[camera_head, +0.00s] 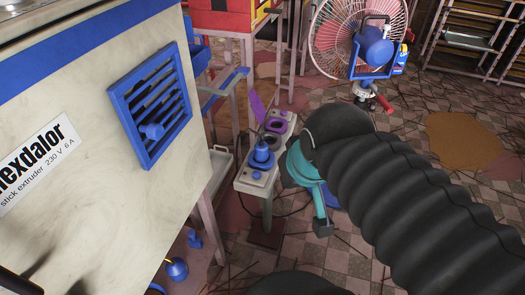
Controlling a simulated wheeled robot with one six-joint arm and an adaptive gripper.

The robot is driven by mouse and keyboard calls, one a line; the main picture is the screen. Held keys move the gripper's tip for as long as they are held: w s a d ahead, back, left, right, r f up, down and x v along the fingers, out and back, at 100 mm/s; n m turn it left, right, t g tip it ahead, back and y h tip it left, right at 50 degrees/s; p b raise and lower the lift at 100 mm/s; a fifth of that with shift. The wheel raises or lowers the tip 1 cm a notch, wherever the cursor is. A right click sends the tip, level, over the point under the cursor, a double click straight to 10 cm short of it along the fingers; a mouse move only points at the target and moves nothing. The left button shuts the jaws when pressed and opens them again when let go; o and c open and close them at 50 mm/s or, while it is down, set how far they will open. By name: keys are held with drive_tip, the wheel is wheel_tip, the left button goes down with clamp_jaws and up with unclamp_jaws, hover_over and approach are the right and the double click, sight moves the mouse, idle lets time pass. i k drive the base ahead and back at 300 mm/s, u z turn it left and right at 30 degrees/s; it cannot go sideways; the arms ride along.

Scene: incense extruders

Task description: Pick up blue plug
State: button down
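A blue plug (262,155) stands upright on the near end of a small grey stand (247,185), which carries several round fittings in a row. My gripper (318,208), teal with dark tips, hangs just right of the stand and points down. It looks apart from the blue plug. Its fingers overlap in this view, so their opening does not show clearly. The black ribbed sleeve of my arm hides part of the gripper and the floor behind it.
A pale extruder cabinet (80,100) with a blue vent (152,105) fills the left side. Other small blue parts (176,268) lie low at its foot. A caged fan (355,35) stands behind. Thin sticks litter the tiled floor (420,105). A dark cable runs near the stand.

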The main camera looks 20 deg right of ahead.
sight(261, 155)
drive_tip(key=u, duration=1.5)
drive_tip(key=k, duration=1)
drive_tip(key=z, duration=1.45)
drive_tip(key=i, duration=0.5)
drive_tip(key=u, duration=0.1)
